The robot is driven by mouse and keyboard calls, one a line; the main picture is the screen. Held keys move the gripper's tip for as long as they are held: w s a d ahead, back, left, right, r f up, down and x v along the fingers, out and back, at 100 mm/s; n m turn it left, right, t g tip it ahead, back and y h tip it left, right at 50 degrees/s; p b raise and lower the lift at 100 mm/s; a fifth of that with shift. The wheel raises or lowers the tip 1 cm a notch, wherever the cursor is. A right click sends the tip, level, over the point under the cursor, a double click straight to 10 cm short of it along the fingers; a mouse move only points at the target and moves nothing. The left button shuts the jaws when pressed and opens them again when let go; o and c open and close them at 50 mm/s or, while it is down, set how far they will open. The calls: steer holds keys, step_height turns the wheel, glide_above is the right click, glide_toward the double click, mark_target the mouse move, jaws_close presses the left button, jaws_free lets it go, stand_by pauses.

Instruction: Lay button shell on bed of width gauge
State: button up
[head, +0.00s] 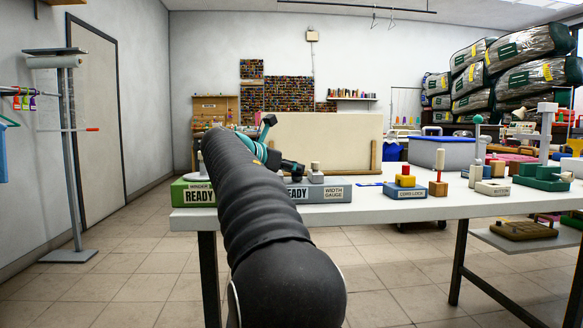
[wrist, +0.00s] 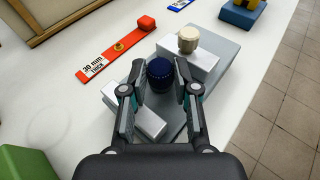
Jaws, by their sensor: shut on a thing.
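The dark blue, round, ribbed piece, which looks like the button shell (wrist: 160,75), sits between my fingertips in the wrist view. My gripper (wrist: 157,92) is shut on it, over the width gauge. The width gauge (head: 337,193) is a grey block with a label on the table's near edge in the head view. Whether the shell touches the bed is unclear. My arm hides part of the gauge in the head view.
A red strip (wrist: 104,57) marked 30 mm THICK lies left of the gauge. A green block (head: 198,194) stands to the left. A blue-grey base with red and yellow blocks (head: 405,190) stands to the right.

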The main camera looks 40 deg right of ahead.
steer(key=shift+f, duration=0.1)
steer(key=o, duration=0.9)
steer(key=shift+o, duration=0.3)
steer(key=o, duration=0.6)
steer(key=shift+c, duration=0.2)
steer(key=shift+f, duration=0.1)
steer(key=shift+f, duration=0.1)
steer(key=shift+a, duration=0.15)
